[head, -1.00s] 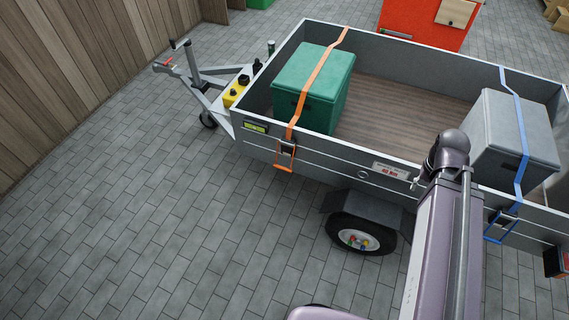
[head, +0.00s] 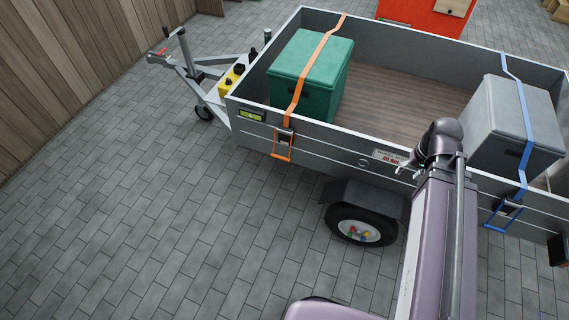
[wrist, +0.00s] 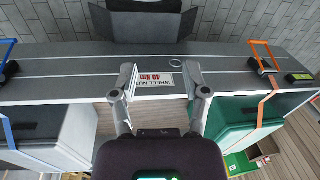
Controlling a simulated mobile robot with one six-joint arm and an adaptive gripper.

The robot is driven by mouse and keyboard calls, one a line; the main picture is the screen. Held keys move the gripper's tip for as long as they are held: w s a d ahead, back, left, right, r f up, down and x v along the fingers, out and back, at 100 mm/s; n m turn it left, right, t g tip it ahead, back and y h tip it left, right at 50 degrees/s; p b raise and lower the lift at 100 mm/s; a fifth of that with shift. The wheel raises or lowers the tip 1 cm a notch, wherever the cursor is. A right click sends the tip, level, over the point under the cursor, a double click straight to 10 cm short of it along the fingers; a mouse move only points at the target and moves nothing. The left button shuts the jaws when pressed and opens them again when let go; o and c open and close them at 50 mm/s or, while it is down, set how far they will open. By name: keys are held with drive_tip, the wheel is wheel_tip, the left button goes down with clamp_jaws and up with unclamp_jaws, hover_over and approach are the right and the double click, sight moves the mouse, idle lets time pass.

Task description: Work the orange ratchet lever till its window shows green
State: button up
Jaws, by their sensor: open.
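The orange ratchet lever (head: 282,152) is a small orange loop frame on the trailer's near side wall, below the orange strap (head: 308,75) that crosses a green box (head: 325,80). In the wrist view the orange lever (wrist: 262,52) is at the upper right. A dark plate with a yellow-green face (head: 250,115) sits left of the ratchet; I cannot tell whether it is the lever's window. My gripper (wrist: 160,80) is open and empty, over the trailer wall near the wheel-nut label, well apart from the orange lever. It is mostly hidden behind my arm in the head view.
A blue ratchet (head: 508,212) with a blue strap over a grey box (head: 515,125) is at the right. The trailer wheel (head: 362,225) and its mudguard stick out below the wall. Open paving (head: 180,220) lies left of the wheel.

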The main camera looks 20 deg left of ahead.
drive_tip(key=w+a+f+n+y+b, duration=0.4)
drive_tip(key=a+f+b, duration=0.4)
drive_tip(key=f+b, duration=0.3)
drive_tip(key=w+a+f+n+y+b, duration=0.4)
drive_tip(key=a+f+b, duration=0.55)
drive_tip(key=b, duration=0.45)
drive_tip(key=n+y+b, duration=0.7)
drive_tip(key=y+b, duration=0.2)
drive_tip(key=b, duration=2)
approach(289, 160)
drive_tip(key=shift+w+d+f, duration=0.15)
drive_tip(key=shift+d, duration=0.25)
drive_tip(key=shift+w+d+f, duration=0.1)
drive_tip(key=shift+d+f, duration=0.05)
drive_tip(key=shift+d, duration=0.25)
drive_tip(key=shift+a, duration=0.1)
drive_tip(key=shift+a, duration=6.8)
clamp_jaws()
